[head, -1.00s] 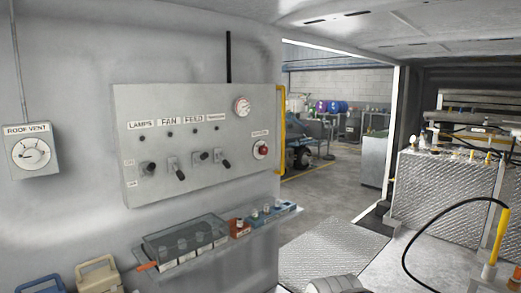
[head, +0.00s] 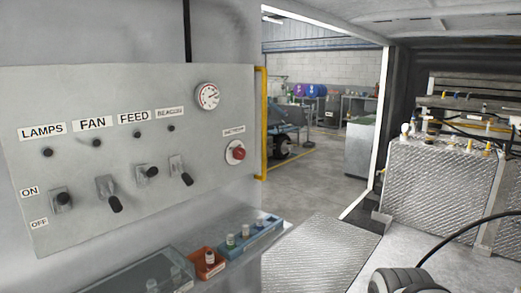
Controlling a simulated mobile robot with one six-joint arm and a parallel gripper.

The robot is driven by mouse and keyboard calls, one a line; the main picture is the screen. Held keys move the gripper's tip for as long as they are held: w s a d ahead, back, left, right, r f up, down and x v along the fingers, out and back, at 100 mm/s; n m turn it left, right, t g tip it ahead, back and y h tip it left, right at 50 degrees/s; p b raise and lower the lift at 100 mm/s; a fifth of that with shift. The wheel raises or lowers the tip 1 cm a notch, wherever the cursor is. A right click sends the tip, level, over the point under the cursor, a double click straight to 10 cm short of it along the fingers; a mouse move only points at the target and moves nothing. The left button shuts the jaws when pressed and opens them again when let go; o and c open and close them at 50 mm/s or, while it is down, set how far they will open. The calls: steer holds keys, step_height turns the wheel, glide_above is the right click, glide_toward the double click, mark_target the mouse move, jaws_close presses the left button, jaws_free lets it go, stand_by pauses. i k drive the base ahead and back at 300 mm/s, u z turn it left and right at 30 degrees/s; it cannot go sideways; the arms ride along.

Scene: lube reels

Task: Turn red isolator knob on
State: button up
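The red isolator knob (head: 238,154) sits on a round pale plate at the right side of the grey control panel (head: 60,115). A small label (head: 233,132) above it is too blurred to read surely. I cannot tell from its shape which way the knob is turned. A round gauge (head: 207,96) is mounted above it. My gripper's fingers do not show in the head view, and nothing touches the knob.
Levers labelled LAMPS (head: 61,198), FAN (head: 110,195), FEED (head: 147,173) and BEACON (head: 181,171) lie left of the knob. A yellow rail (head: 261,122) runs beside the panel's right edge. A shelf below holds an orange bin (head: 207,264) and a blue bin (head: 254,238).

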mark_target(239, 153)
steer(key=u, duration=0.45)
steer(key=i, duration=0.95)
steer(key=u, duration=0.7)
